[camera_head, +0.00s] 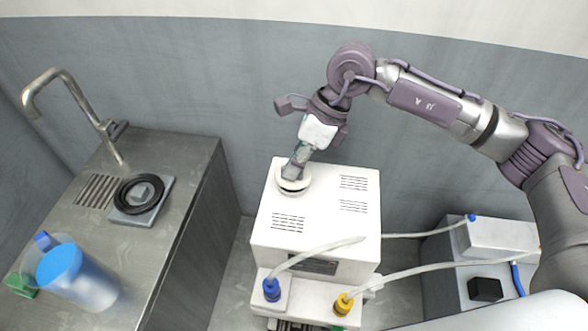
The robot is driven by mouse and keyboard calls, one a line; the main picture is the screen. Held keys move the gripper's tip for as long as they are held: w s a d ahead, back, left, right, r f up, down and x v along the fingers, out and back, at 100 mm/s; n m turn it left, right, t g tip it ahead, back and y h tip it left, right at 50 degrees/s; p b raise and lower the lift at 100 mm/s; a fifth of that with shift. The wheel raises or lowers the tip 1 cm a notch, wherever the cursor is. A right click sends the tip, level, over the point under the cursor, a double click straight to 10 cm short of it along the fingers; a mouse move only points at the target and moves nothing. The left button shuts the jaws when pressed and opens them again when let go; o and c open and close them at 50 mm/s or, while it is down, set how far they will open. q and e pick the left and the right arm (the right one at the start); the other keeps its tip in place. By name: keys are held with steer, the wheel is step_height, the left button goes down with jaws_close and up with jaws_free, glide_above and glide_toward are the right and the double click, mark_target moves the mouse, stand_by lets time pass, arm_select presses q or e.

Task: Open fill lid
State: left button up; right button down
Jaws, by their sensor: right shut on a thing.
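A white box-shaped machine (330,222) stands in the middle. A round white fill lid (292,187) sits on its top near the left back corner. My right gripper (294,173) reaches down onto the lid from above and is shut on it. The fingertips partly hide the lid, and I cannot tell whether it is loose or seated. My left gripper is not in view.
A steel counter with a tap (75,90) is on the left. Hoses with blue (271,289) and yellow (344,303) connectors run across the machine's front.

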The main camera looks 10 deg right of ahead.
steer(key=shift+w+d+r+m+g+y+b, duration=0.2)
steer(key=shift+w+r+g+y, duration=0.15)
steer(key=shift+w+g, duration=0.45)
steer(key=shift+w+d+r+m+g+y+b, duration=0.2)
steer(key=shift+w+r+g+y, duration=0.2)
steer(key=shift+g, duration=0.7)
steer(key=c, duration=1.2)
jaws_free()
steer(key=shift+f, duration=0.1)
steer(key=shift+o, duration=0.2)
step_height(320, 180, up, 10)
